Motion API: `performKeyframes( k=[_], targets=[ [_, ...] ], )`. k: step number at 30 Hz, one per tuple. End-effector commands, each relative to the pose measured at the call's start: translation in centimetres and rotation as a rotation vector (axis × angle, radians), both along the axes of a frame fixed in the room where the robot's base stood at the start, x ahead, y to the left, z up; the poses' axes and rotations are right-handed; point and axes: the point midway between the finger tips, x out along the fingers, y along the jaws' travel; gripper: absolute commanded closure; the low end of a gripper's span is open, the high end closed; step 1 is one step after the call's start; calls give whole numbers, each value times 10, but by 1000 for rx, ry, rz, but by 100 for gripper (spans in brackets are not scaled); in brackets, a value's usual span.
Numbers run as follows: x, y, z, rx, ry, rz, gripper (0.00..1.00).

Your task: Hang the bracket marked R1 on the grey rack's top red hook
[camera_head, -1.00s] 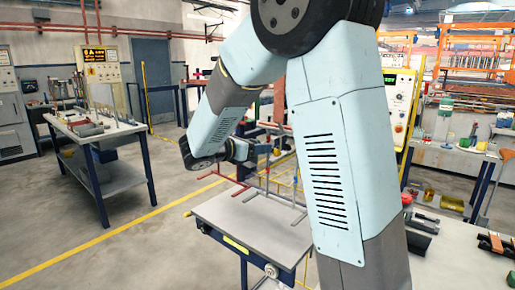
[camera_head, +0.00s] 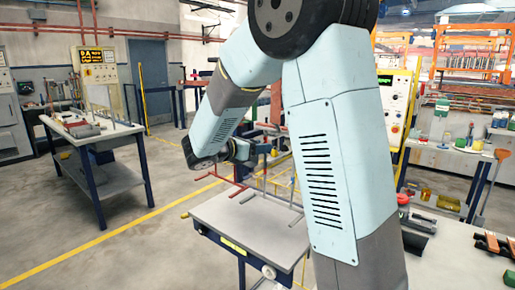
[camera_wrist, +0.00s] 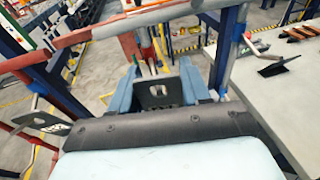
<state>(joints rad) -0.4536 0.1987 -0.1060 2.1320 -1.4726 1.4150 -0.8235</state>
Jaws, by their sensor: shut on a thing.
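My gripper (camera_wrist: 155,85) shows in the wrist view, its blue fingers shut on a dark bracket (camera_wrist: 158,97) with a hole in it. I cannot read a mark on this bracket. In the head view my gripper (camera_head: 243,152) is small, beside the upper part of a rack, and the bracket cannot be made out. The rack has red hooks (camera_head: 243,189) sticking out to the left. A red-and-grey bar (camera_wrist: 95,33) crosses the wrist view above the held bracket; I cannot tell whether they touch. Another dark bracket (camera_wrist: 42,122) with white lettering hangs at the left.
A grey-topped table (camera_head: 250,225) stands below the rack. My upper arm hides part of the rack in the head view. A workbench (camera_head: 85,130) stands at the left with open floor between. In the wrist view, a worktop (camera_wrist: 275,85) lies close on the right.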

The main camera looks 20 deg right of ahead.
Motion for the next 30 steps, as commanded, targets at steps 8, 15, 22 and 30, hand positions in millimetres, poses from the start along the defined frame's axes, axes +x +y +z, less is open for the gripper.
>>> performKeyframes(
  k=[8,15,22,30],
  targets=[
    [0,0,0,0,0,0,90],
    [2,-4,-2,0,0,-1,90],
    [5,-8,-5,0,-1,-2,90],
    [6,-10,-7,0,0,-1,90]
  ],
)
